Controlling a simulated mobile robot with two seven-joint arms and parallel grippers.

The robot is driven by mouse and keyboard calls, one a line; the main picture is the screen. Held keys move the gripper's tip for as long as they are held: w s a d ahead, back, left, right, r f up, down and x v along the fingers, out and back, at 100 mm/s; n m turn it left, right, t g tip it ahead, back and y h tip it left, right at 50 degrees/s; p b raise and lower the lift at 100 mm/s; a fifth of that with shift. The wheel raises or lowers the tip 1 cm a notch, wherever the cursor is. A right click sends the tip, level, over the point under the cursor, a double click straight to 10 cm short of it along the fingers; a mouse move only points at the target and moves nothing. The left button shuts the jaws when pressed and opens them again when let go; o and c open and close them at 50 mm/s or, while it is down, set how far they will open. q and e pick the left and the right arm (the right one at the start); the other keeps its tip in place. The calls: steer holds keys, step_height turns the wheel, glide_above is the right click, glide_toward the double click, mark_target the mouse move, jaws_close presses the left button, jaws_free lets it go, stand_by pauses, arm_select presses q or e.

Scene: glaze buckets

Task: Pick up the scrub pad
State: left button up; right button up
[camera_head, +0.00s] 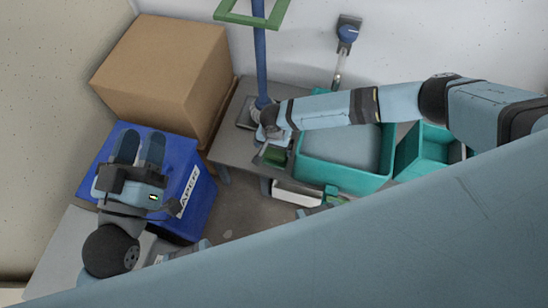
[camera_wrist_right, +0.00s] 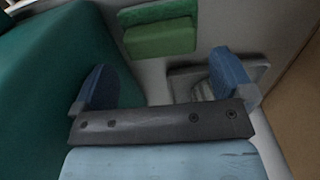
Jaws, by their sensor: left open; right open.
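The green scrub pad (camera_wrist_right: 160,36) is a small block on the grey surface, ahead of my right gripper in the right wrist view. In the head view a green patch that looks like it (camera_head: 275,156) shows beside the right gripper, partly covered. My right gripper (camera_wrist_right: 164,78) is open, its two blue fingers apart with no pad between them; it also shows in the head view (camera_head: 272,142). My left gripper (camera_head: 138,150) is open and empty above the blue bin at the left.
A teal bucket (camera_head: 380,182) holding grey-blue content stands right of the right gripper, with another teal container (camera_head: 428,148) beyond. A blue post (camera_head: 260,60) rises behind the gripper. A cardboard box (camera_head: 165,62) and the blue bin (camera_head: 196,212) stand left.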

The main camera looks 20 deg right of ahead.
mark_target(274, 154)
steer(key=f+b, duration=0.1)
steer(key=f, duration=0.2)
steer(key=f+b, duration=0.2)
steer(key=shift+s+a+f, duration=0.1)
steer(key=shift+s+f, duration=0.1)
steer(key=shift+f, duration=0.2)
arm_select(q)
steer(key=shift+m+g, duration=0.3)
steer(key=shift+g, duration=0.6)
steer(key=f, duration=0.5)
steer(key=shift+w+d, duration=0.15)
steer(key=shift+d, duration=0.05)
arm_select(e)
steer(key=c, duration=0.6)
steer(key=shift+c, duration=0.2)
arm_select(q)
steer(key=shift+r, duration=0.15)
arm_select(e)
steer(key=shift+r, duration=0.2)
